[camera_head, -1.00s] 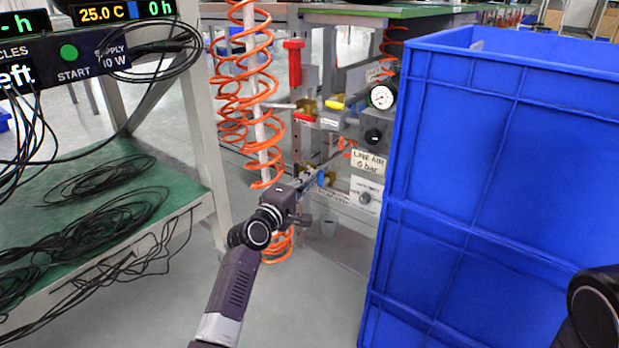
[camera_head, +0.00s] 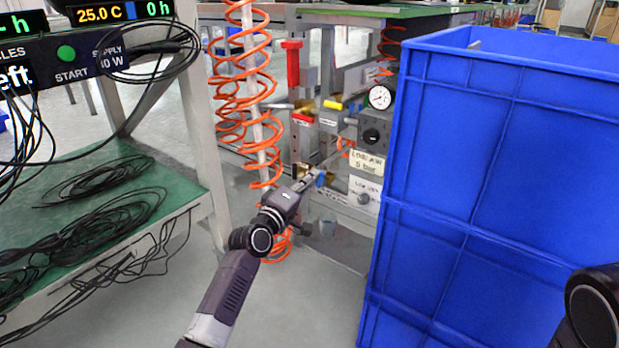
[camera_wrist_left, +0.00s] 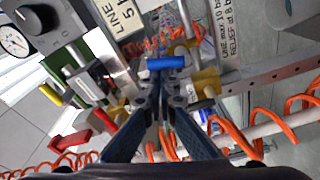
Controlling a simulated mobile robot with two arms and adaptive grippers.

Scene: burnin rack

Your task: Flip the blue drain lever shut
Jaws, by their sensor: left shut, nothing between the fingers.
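The blue drain lever (camera_wrist_left: 167,62) shows in the left wrist view as a short blue handle lying crosswise just beyond my left fingertips. Brass fittings (camera_wrist_left: 205,82) are beside it. In the head view a small bit of the blue lever (camera_head: 320,179) shows low on the air panel, partly hidden by my gripper. My left gripper (camera_head: 311,181) reaches up to the panel there. In the left wrist view my left gripper (camera_wrist_left: 160,92) has its fingers together, with nothing between them. I cannot tell whether they touch the lever. My right gripper is out of view.
A large blue crate (camera_head: 490,170) stands close on the right of the panel. Orange coiled hoses (camera_head: 240,100) hang to the left. A red lever (camera_head: 293,65), yellow lever (camera_head: 333,105) and gauge (camera_head: 379,97) are above. A bench with black cables (camera_head: 110,200) is at left.

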